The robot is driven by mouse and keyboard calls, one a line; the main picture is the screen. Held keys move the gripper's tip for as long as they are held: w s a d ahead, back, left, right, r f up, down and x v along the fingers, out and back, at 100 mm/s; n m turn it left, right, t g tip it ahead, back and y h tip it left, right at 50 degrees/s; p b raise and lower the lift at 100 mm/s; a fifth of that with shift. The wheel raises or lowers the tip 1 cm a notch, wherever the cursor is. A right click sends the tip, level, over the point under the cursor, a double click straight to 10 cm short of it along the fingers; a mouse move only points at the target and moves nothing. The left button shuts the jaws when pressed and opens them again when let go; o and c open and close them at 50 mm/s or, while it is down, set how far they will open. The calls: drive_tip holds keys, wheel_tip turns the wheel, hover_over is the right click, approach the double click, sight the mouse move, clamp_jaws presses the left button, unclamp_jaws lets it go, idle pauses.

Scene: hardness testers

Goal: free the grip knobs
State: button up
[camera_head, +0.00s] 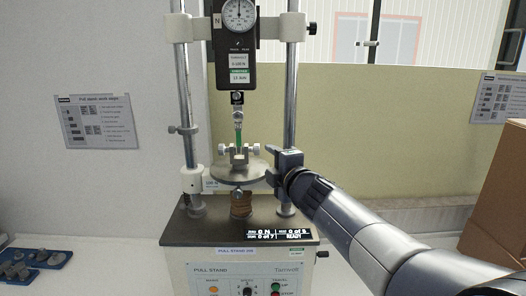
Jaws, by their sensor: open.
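The pull stand's lower grip (239,158) stands on a round metal plate (238,174). A grip knob (223,150) sticks out on its left side, and another grip knob (253,149) on its right side. A green specimen strip (239,136) runs upright from this grip to the upper clamp (238,117) under the gauge. Whether the knobs are tight cannot be told. My gripper (270,164) is open, just right of the right knob at the plate's right edge. No contact with the knob can be made out. My gripper partly hides the plate's edge.
Two steel columns (184,92) flank the force gauge (235,45). The stand's base (240,225) carries a lit readout and a control panel. A blue tray (37,266) with metal parts lies at the lower left. A cardboard box (500,190) stands at the right.

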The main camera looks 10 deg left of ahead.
sight(258, 151)
drive_tip(key=p+x, duration=0.1)
drive_tip(key=x, duration=0.7)
drive_tip(key=shift+w+p, duration=0.15)
drive_tip(key=shift+p, duration=0.25)
drive_tip(key=shift+c, duration=0.2)
drive_tip(key=c, duration=0.9)
drive_tip(key=shift+c, duration=0.2)
